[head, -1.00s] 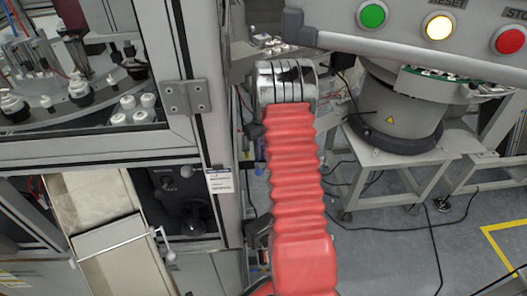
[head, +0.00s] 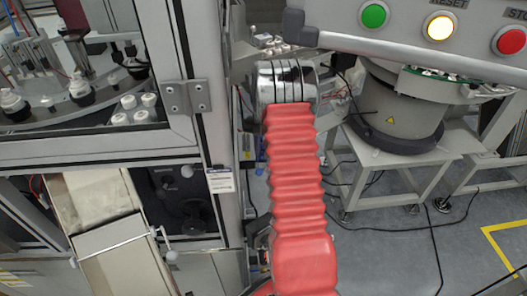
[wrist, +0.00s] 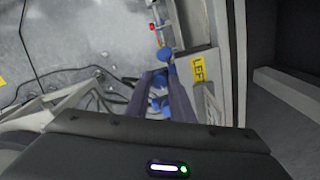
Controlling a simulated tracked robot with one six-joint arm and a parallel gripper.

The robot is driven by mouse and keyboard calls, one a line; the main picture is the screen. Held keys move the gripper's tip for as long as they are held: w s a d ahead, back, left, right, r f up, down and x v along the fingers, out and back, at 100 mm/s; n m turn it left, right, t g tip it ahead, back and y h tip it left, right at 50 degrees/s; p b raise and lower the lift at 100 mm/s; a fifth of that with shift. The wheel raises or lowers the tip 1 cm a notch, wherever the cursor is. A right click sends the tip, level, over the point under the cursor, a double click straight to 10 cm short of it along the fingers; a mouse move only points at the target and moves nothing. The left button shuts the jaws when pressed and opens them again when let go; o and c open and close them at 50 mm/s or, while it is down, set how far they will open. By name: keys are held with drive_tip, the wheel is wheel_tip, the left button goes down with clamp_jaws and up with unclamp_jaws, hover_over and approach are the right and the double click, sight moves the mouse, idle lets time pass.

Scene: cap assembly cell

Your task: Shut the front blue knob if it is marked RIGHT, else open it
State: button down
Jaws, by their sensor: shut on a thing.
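In the wrist view, my gripper (wrist: 159,73) reaches up from below with two dark fingers on either side of a blue knob (wrist: 160,82), closed on it. Another blue knob-like part (wrist: 166,54) shows just beyond the fingertips, and more blue shows lower between the fingers. A yellow label (wrist: 198,68) right of the fingers shows the letters "LEF"; its end is hidden or cut off. Whether the held knob's valve is open or shut I cannot tell. In the head view my red-sleeved arm hides the knobs and gripper.
A grey machine frame post (head: 210,120) stands close left of my arm in the head view. A control panel (head: 470,25) with green, yellow and red buttons hangs at upper right. A bowl feeder (head: 400,110) stands behind. Cables cross the floor (head: 400,260) at right.

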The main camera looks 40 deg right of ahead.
drive_tip(key=shift+d+m, duration=0.2)
drive_tip(key=shift+m, duration=0.6)
drive_tip(key=shift+s, duration=0.1)
drive_tip(key=c, duration=1.8)
unclamp_jaws()
drive_tip(key=shift+c, duration=0.2)
drive_tip(key=shift+a+r, duration=0.1)
drive_tip(key=shift+r, duration=0.05)
drive_tip(key=shift+r, duration=3.85)
drive_tip(key=shift+s, duration=0.1)
